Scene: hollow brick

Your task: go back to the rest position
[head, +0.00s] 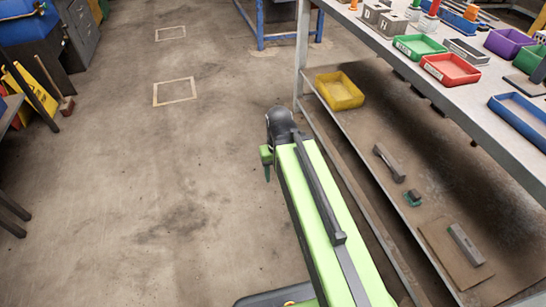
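My light green arm reaches forward from the bottom of the head view, to the left of the metal shelf unit. At its far end is a black wrist joint, and my gripper (267,170) hangs below it, over the open floor. Only a small green part of the gripper shows, pointing down. The gap between its fingers is not visible, and I see no object held in it.
The lower shelf (350,135) on the right holds a yellow bin (339,91), a dark grey tool-like piece (389,163), a small green-and-dark item (413,198) and a grey block (465,244) on a brown board. Colored trays stand on the upper top.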

